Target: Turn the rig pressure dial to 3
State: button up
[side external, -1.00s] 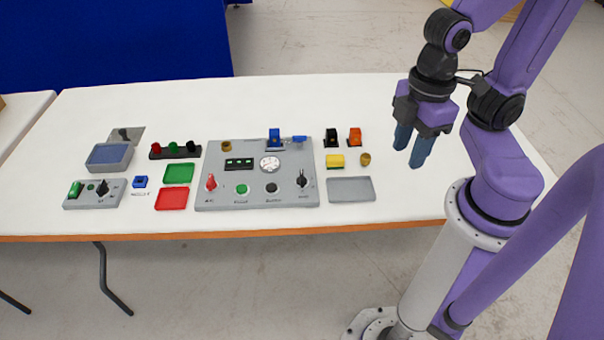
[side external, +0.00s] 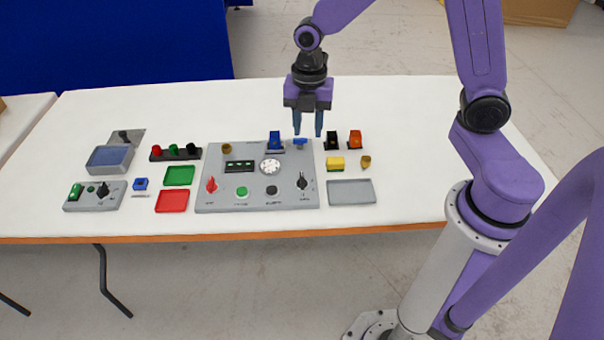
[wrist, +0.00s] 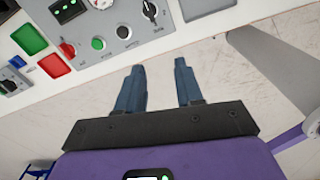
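The grey rig panel (side external: 222,196) lies on the white table. The labels and scale numbers are too small to read, so I cannot tell the setting. My gripper (side external: 308,134) is open and empty, fingers pointing down, behind the black knob near the panel's back right.
A blue lever (side external: 300,141) and blue block (side external: 274,138) are at the panel's back edge. Black (side external: 331,141), orange (side external: 355,140) and yellow (side external: 335,162) blocks and a grey tray (side external: 350,192) lie right. Green (side external: 179,175) and red (side external: 172,201) trays lie left. The far right table is clear.

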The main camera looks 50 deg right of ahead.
aim_at(302, 178)
jog(key=w+f, duration=0.1)
jog(key=f, duration=0.5)
jog(key=w+d+f+n, duration=0.1)
jog(key=f, duration=0.6)
jog(key=w+d+f+n, duration=0.1)
jog(key=f, duration=0.5)
jog(key=shift+w+f, duration=0.25)
jog(key=shift+w, duration=0.05)
grip_shut()
